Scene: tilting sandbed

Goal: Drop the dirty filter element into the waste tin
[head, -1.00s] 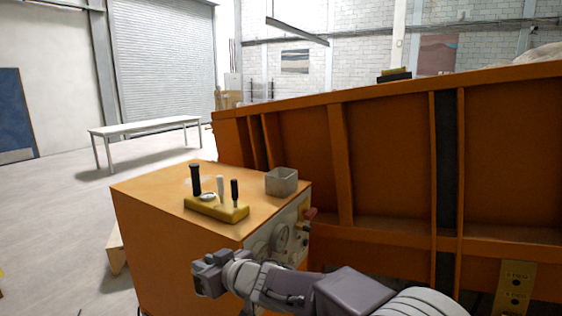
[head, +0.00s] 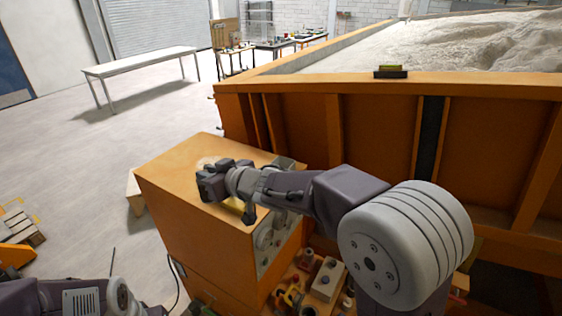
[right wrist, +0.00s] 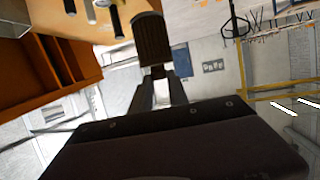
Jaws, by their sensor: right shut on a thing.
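My right gripper (head: 207,187) is above the orange cabinet top in the head view. In the right wrist view its fingers (right wrist: 158,92) are shut on a dark brown, ribbed cylinder, the dirty filter element (right wrist: 152,42). The filter is clear of other things in that view; in the head view I cannot make it out. The grey, open waste tin (head: 283,163) stands at the cabinet's back right corner, mostly hidden behind my right arm. Part of it shows at the top left of the right wrist view (right wrist: 14,20). My left gripper is out of view; only my left arm shows.
The orange cabinet (head: 195,240) carries a yellow lever block (head: 236,203), largely covered by my arm. Its levers (right wrist: 114,22) show near the filter in the wrist view. The orange sandbed (head: 300,130) stands behind. A white table (head: 140,62) is far left.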

